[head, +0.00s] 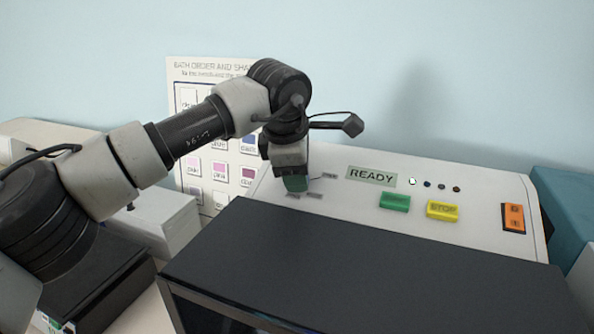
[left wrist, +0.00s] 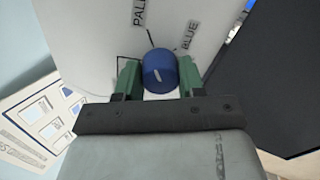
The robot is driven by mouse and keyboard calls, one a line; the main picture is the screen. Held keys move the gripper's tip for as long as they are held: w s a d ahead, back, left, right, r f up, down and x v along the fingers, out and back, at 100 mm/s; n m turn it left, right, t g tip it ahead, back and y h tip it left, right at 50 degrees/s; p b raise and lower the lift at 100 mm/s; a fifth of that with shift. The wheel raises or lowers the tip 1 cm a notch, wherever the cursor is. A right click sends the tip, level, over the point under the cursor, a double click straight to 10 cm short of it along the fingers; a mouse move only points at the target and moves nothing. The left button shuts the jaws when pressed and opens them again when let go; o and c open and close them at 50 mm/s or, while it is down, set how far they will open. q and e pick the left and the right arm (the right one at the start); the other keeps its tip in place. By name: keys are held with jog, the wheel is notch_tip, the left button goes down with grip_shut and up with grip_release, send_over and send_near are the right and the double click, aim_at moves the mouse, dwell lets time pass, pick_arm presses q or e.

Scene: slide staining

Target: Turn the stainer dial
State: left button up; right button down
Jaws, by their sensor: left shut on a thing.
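The stainer (head: 400,170) is a white machine with a sloped panel and a dark front cover. Its dial is a round blue knob (left wrist: 159,70) with a white mark, in the left wrist view. Labels reading "BLUE" and what looks like "PALE" sit around it. My left gripper (left wrist: 158,76) has green fingers on both sides of the knob and is shut on it. In the head view the left gripper (head: 295,184) is down at the left part of the panel and hides the knob. My right gripper is not in view.
The panel carries a READY display (head: 371,176), a green button (head: 395,202), a yellow STOP button (head: 443,210) and an orange switch (head: 513,218). A bath order chart (head: 212,70) stands behind my arm. The dark cover (head: 360,275) fills the front. A teal object (head: 567,210) stands at right.

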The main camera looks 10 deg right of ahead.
pick_arm(q)
jog(key=shift+r, duration=0.2)
jog(key=o, duration=0.9)
jog(key=shift+a+f, duration=0.1)
jog(key=shift+r, duration=0.25)
jog(key=shift+b+v, duration=1.5)
jog(key=shift+v, duration=3.7)
jog(key=shift+s+f, duration=0.1)
